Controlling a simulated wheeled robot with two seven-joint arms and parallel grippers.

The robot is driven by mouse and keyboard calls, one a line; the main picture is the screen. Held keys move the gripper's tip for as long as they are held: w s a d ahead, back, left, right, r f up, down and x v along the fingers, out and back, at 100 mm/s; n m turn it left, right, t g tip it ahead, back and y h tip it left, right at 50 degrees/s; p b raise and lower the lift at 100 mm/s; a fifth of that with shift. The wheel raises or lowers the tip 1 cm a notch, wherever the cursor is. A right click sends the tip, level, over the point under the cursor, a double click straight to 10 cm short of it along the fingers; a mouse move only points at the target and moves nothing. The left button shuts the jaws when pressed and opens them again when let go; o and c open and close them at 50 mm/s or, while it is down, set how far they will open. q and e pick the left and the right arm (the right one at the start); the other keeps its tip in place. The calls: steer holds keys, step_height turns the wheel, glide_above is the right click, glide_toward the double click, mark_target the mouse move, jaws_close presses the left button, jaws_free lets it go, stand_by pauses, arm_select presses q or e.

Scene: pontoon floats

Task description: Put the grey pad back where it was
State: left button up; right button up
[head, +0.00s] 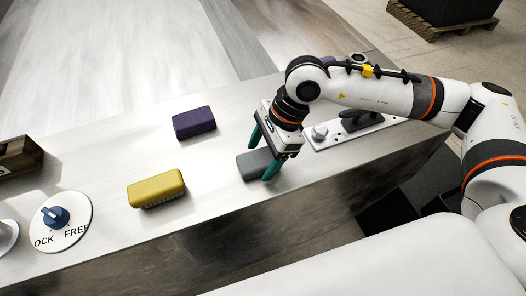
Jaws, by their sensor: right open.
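The grey pad (249,166) lies on the light bench top near its front edge, partly hidden by my right gripper. My right gripper (262,158) points down at the pad with its teal fingers apart. One finger is at the pad's front side and the other stands further back to the left. I cannot tell whether the fingers touch the pad. A purple pad (194,123) lies further back to the left, and a yellow pad (156,189) lies to the left on the bench. My left gripper is not in view.
A white dial with a blue knob (56,216) is at the left, with a brown box (18,157) behind it. A plate with a silver knob and a black handle (357,128) sits right of my gripper. The bench between the pads is clear.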

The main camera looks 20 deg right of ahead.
steer(key=shift+r, duration=0.25)
steer(key=b+v, duration=0.2)
steer(key=v, duration=0.9)
steer(key=shift+d+r+b, duration=0.15)
steer(key=shift+r+b, duration=0.2)
steer(key=shift+b, duration=0.05)
